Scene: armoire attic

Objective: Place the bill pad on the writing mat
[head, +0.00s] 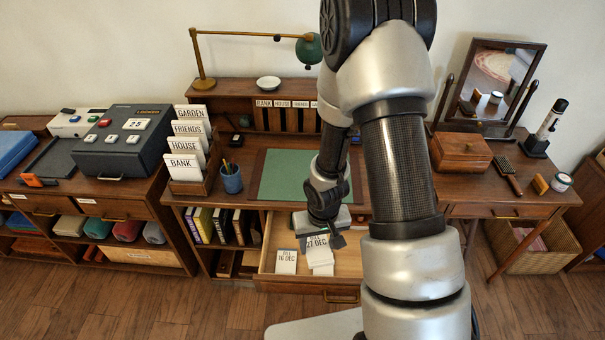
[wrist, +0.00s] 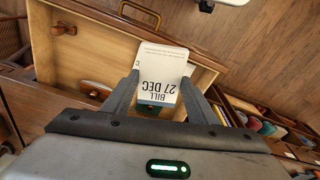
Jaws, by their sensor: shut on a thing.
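The bill pad marked "BILL 27 DEC" (head: 320,257) is a white block in or just above the open drawer (head: 345,262) of the desk. My gripper (head: 320,236) points down over the drawer. In the wrist view my gripper (wrist: 161,80) has one finger on each side of the bill pad (wrist: 163,72) and is shut on it. I cannot tell whether the pad touches the drawer floor. A second pad marked "16 DEC" (head: 286,262) lies to its left in the drawer. The green writing mat (head: 285,175) lies on the desktop behind; my arm hides its right part.
A pencil cup (head: 231,178) and a letter rack (head: 190,186) stand left of the mat. A pigeonhole organizer (head: 276,118) with a lamp (head: 205,82) stands behind it. A wooden box (head: 460,152) is at right. The visible mat surface is clear.

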